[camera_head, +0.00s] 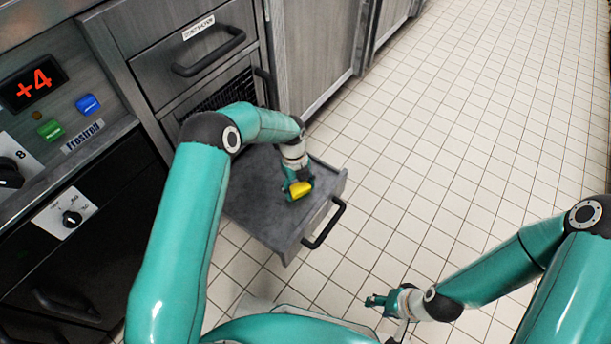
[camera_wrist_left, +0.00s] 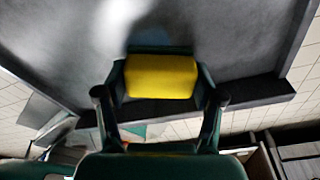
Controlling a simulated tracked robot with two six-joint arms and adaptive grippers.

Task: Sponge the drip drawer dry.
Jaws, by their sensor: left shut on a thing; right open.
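The drip drawer (camera_head: 265,215) is pulled out low from the steel cabinet, with a grey floor and a dark handle on its front. My left gripper (camera_head: 299,186) is shut on a yellow sponge (camera_head: 302,190), over the front half of the drawer. In the left wrist view the sponge (camera_wrist_left: 160,77) sits between the two fingers, above the grey drawer floor (camera_wrist_left: 235,40). I cannot tell whether the sponge touches the floor, or how wet the floor is. My right gripper (camera_head: 378,300) is open and empty, above the tiles to the right of the drawer.
A closed upper drawer (camera_head: 190,50) with a bar handle is above the drip drawer. A control panel with a red +4 display (camera_head: 33,84) and knobs is at the left. The tiled floor (camera_head: 450,140) to the right is clear.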

